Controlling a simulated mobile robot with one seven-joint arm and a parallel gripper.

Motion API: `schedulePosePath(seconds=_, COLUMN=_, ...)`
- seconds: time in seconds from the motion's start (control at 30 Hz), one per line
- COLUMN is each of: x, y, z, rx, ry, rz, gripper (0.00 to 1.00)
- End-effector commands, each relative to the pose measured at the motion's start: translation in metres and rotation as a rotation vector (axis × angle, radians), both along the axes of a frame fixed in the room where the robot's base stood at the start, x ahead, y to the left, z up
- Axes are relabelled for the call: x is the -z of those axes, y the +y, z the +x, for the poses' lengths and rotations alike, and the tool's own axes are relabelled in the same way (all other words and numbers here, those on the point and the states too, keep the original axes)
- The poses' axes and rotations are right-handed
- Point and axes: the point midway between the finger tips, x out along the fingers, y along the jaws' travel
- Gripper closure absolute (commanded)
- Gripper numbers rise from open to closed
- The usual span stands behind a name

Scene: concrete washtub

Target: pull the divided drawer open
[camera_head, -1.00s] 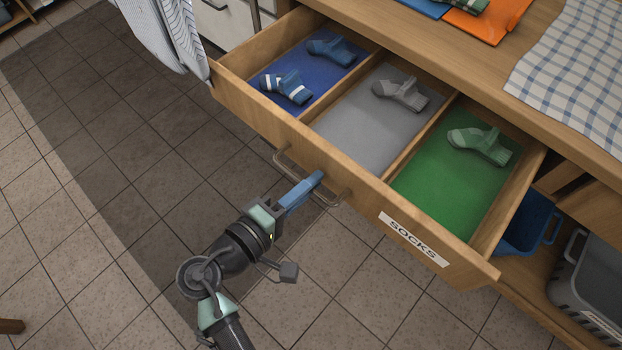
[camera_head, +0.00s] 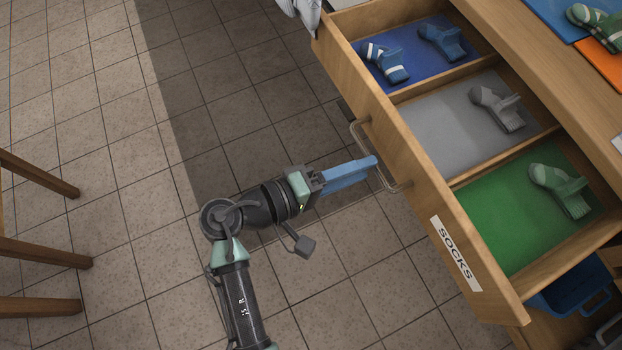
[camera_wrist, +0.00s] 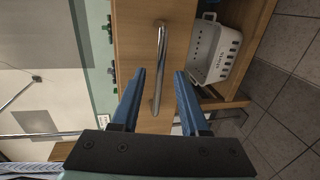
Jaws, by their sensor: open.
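The wooden divided drawer (camera_head: 405,150) stands pulled out from its cabinet, with blue, grey and green compartments. Its front carries a "SOCKS" label (camera_head: 456,254) and a metal bar handle (camera_head: 362,142). My gripper (camera_head: 373,163) is open, its blue fingers reaching to the handle from the left. In the wrist view, the handle (camera_wrist: 160,50) runs between the two parted fingers (camera_wrist: 160,74) against the drawer front (camera_wrist: 180,40). I cannot tell whether a finger touches the bar.
Blue socks (camera_head: 388,62) (camera_head: 442,42), a grey sock (camera_head: 498,108) and a green sock (camera_head: 560,188) lie in the compartments. A blue basket (camera_head: 575,290) sits below the drawer. Wooden legs (camera_head: 40,250) stand at the left. The tiled floor between is clear.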

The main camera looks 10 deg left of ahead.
Motion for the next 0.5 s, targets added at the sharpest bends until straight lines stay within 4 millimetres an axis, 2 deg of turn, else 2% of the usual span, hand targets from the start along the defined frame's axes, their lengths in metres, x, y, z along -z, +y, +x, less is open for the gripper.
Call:
schedulePosePath(seconds=0.1, x=-0.009, y=0.023, z=-0.016, rx=-0.006, ry=-0.002, rz=0.0, gripper=0.55)
schedulePosePath(seconds=0.23, x=-0.014, y=0.044, z=-0.033, rx=-0.005, ry=-0.002, rz=0.0, gripper=0.55)
schedulePosePath(seconds=0.5, x=-0.019, y=0.068, z=-0.052, rx=-0.002, ry=-0.002, rz=0.001, gripper=0.55)
